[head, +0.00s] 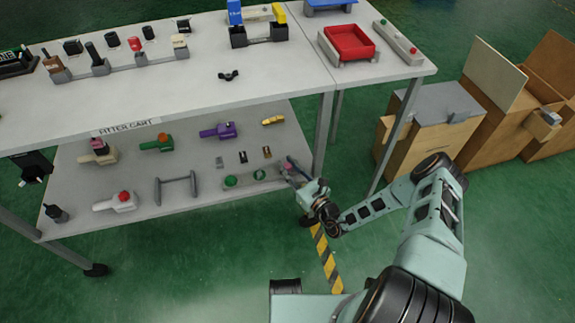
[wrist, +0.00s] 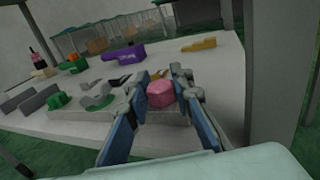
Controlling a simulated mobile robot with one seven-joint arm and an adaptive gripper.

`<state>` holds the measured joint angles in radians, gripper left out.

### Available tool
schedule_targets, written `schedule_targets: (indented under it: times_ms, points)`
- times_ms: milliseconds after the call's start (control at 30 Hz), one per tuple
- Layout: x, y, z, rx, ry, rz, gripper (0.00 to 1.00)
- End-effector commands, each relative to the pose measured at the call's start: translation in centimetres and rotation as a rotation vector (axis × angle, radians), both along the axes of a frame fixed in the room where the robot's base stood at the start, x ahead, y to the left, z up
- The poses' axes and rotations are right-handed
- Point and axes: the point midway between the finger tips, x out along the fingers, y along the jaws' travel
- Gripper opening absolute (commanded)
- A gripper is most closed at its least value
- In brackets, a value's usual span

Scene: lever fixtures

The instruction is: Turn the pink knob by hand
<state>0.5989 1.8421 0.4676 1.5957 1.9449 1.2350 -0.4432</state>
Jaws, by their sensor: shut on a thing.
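The pink knob (wrist: 161,94) sits at the right end of a grey base on the cart's lower shelf. In the wrist view it lies between the two fingers of my gripper (wrist: 158,100), which are shut on it. In the head view my gripper (head: 290,170) reaches to the right front end of the lower shelf, and the knob (head: 288,166) is mostly hidden by the fingers.
The lower shelf (head: 200,210) also carries a green round part (head: 231,181), a purple-bodied fixture (head: 218,131) and a yellow piece (head: 273,120). A cart leg (head: 323,135) stands just right of my gripper. The upper shelf (head: 270,80) is overhead. Boxes (head: 430,125) stand at right.

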Motion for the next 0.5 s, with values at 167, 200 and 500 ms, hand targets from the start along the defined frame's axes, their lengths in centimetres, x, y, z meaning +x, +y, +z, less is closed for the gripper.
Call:
schedule_targets:
  times_ms: [167,200,500]
  points:
    - [-0.32,0.25,0.11,0.005,0.006,-0.06,0.0]
    - [-0.33,0.28,0.14,0.005,0.007,-0.083,0.0]
    - [-0.37,0.45,-0.32,0.005,0.008,-0.337,0.0]
